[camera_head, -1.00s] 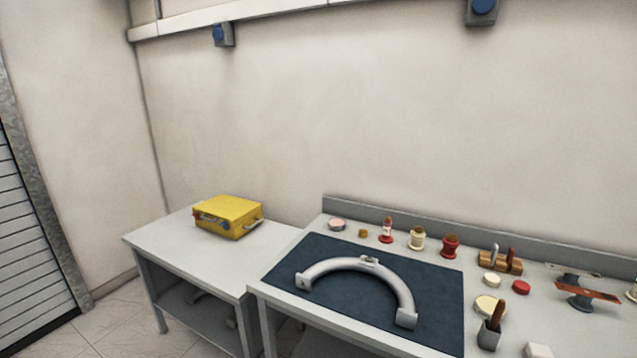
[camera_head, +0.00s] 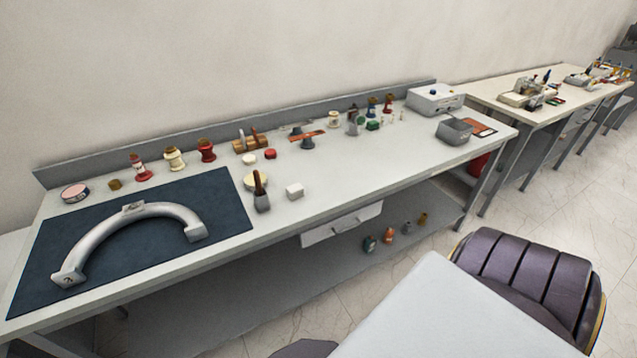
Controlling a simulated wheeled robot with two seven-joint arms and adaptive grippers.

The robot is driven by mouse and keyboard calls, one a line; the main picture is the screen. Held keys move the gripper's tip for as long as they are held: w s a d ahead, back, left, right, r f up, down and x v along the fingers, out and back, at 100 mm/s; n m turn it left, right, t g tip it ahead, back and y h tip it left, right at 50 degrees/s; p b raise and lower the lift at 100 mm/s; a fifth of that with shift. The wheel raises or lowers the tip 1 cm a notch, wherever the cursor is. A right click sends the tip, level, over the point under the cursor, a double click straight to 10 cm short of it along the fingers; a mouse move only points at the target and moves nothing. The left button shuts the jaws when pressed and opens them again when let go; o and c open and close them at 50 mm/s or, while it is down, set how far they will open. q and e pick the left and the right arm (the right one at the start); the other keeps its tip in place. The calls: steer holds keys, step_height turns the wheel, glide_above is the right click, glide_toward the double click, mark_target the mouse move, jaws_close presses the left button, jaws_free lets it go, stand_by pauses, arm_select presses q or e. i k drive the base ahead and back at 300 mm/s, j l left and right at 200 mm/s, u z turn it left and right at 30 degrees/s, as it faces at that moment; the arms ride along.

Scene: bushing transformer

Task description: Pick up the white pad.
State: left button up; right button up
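Several pale items lie on the long workbench (camera_head: 350,165). A small white round piece (camera_head: 249,159) lies left of a small red one (camera_head: 271,154). A small white block (camera_head: 295,191) lies near the front of the bench, right of a dark brush holder (camera_head: 261,200). A cream round piece (camera_head: 251,180) lies just behind that holder, partly hidden by it. I cannot tell for certain which of these is the white pad. Neither of my grippers is in view.
A blue mat (camera_head: 130,262) with a white curved part (camera_head: 105,225) covers the bench's left end. Jars and tools line the back. A grey-white box (camera_head: 434,98) stands at the right end. A pale flat surface (camera_head: 425,315) and a dark ribbed object (camera_head: 530,275) are in front.

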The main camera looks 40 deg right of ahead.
mark_target(293, 192)
steer(key=z, duration=1.15)
steer(key=u, duration=1.5)
steer(key=z, duration=1)
